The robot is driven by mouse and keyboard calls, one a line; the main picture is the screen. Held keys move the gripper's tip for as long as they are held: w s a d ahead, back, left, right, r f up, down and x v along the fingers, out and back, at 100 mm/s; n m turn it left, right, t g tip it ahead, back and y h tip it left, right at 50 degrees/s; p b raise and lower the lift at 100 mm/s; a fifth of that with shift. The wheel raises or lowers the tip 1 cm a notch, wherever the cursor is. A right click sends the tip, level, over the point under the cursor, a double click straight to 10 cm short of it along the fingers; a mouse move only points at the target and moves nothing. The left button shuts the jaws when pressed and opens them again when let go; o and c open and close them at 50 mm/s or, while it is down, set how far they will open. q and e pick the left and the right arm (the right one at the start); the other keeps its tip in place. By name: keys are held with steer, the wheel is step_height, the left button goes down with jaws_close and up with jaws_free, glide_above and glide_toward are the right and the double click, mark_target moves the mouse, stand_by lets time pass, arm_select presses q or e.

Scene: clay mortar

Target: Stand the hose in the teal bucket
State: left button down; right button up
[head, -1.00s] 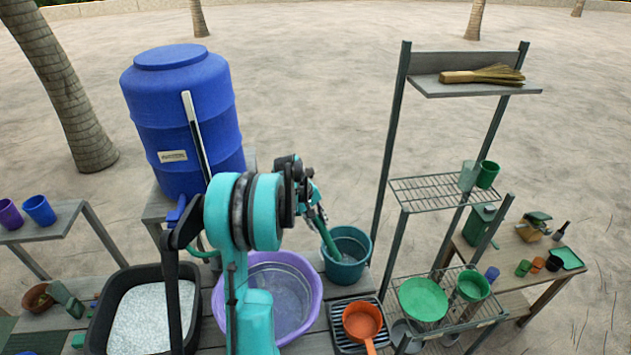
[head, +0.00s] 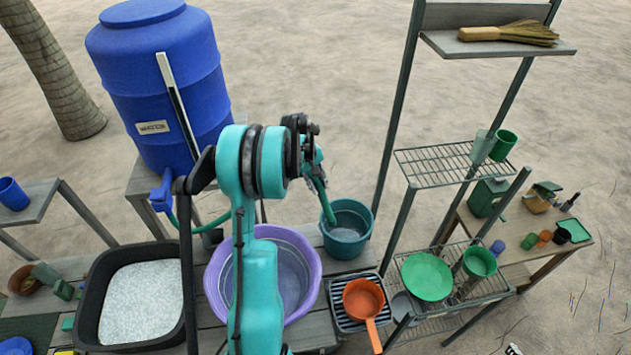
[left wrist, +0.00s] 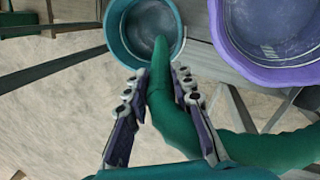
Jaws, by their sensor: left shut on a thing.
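The green hose (head: 324,203) is held in my left gripper (head: 315,168), which is shut on it. In the left wrist view the hose (left wrist: 172,112) passes between the two fingers of my left gripper (left wrist: 161,85). The teal bucket (head: 347,252) stands on the slatted bench, right of the purple tub. The hose's free end slants down over the bucket's opening, near its left side. It also overlaps the bucket (left wrist: 118,38) in the left wrist view; how deep it reaches is hard to tell. The hose's other end runs toward the blue tank's tap (head: 162,190). My right gripper is not in view.
A purple tub (head: 310,250) sits left of the bucket, partly behind my arm. A black tray of white grains (head: 88,300) is farther left. An orange pan (head: 363,298) lies on a rack in front of the bucket. A metal shelf (head: 404,215) rises close on the right.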

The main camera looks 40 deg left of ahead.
mark_target(322, 191)
arm_select(q)
steer(key=b+x, duration=0.9)
steer(key=x, duration=0.5)
steer(key=shift+s+d+f, duration=0.1)
steer(key=shift+s+d, duration=0.05)
steer(key=shift+d, duration=0.05)
steer(key=shift+c, duration=2.1)
jaws_free()
steer(key=shift+w+p+v, duration=0.2)
steer(key=shift+p+v, duration=2.6)
steer(key=shift+v, duration=2.75)
steer(key=shift+d, duration=0.1)
